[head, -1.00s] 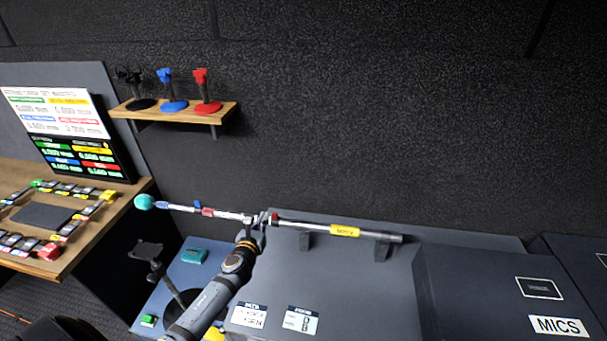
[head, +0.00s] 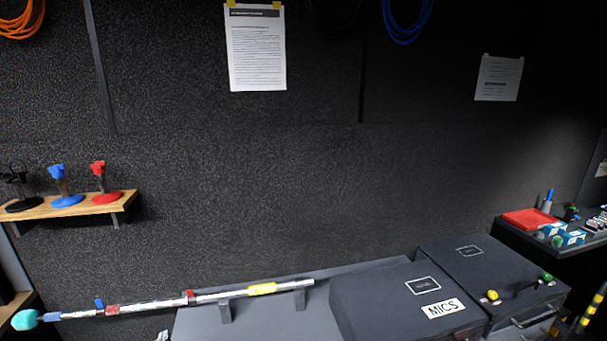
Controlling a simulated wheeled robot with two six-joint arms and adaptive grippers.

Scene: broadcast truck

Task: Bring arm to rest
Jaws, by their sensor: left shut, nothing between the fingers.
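Only a small pale tip of my left gripper (head: 163,336) shows, at the bottom edge of the head view. It is below the boom pole and apart from it; the rest of that arm is out of the picture. The boom pole (head: 210,296) has a teal foam end (head: 25,320) at the left and a yellow label (head: 262,289). It lies on two dark supports on a grey case top (head: 270,325), and its left part overhangs. My right gripper is not in view.
A black MICS case (head: 375,300) stands right of the pole, with another dark case beside it. A wall shelf (head: 90,206) holds black, blue and red stands at the left. A side counter (head: 530,240) holds small items.

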